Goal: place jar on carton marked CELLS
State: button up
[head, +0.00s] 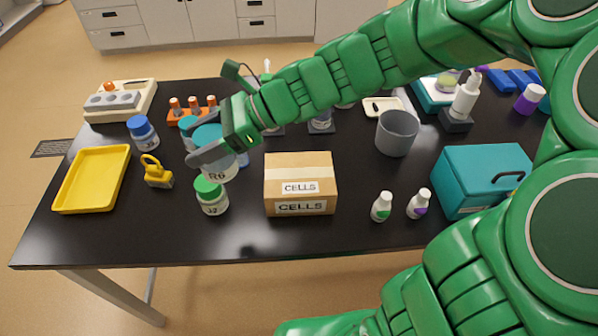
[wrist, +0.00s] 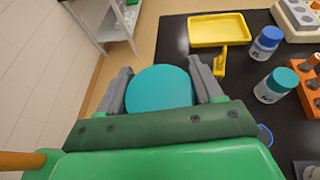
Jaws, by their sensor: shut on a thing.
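The carton marked CELLS (head: 300,170) is a closed tan box with labels on its top and front, standing near the table's front edge, with nothing on top. My gripper (head: 208,148) is to the left of the carton, shut on a jar (head: 219,174) with a teal lid and a white label reading about "R6". The jar looks upright, and my fingers hide part of it. In the wrist view the round teal lid (wrist: 160,90) lies between both fingers. I cannot tell exactly how high the jar is above the table.
A green-lidded jar (head: 211,196) stands left of the carton. A yellow padlock (head: 157,172), yellow tray (head: 92,180), blue-lidded jar (head: 143,132) and orange rack (head: 192,110) are farther left. Two small bottles (head: 381,207), a grey cup (head: 397,133) and a teal box (head: 485,178) are right.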

jog(key=s+d+r+m+t, duration=0.1)
jog(key=s+d, duration=0.2)
jog(key=d, duration=0.7)
jog(key=s+d+r+m+t, duration=0.1)
jog(key=s+d, duration=0.2)
jog(key=d, duration=0.6)
jog(key=shift+w+a+f, duration=0.5)
jog(key=shift+w+f, duration=1.7)
jog(key=shift+w, duration=0.05)
jog(key=shift+w+a+f, duration=0.55)
jog(key=shift+w+f, duration=1.7)
jog(key=shift+w, duration=0.05)
jog(key=shift+w+a+f, duration=0.5)
jog(key=shift+w+f, duration=1.7)
jog(key=shift+w, duration=0.05)
jog(key=shift+f, duration=0.1)
jog(key=o, duration=1.4)
jog(key=shift+o, duration=0.2)
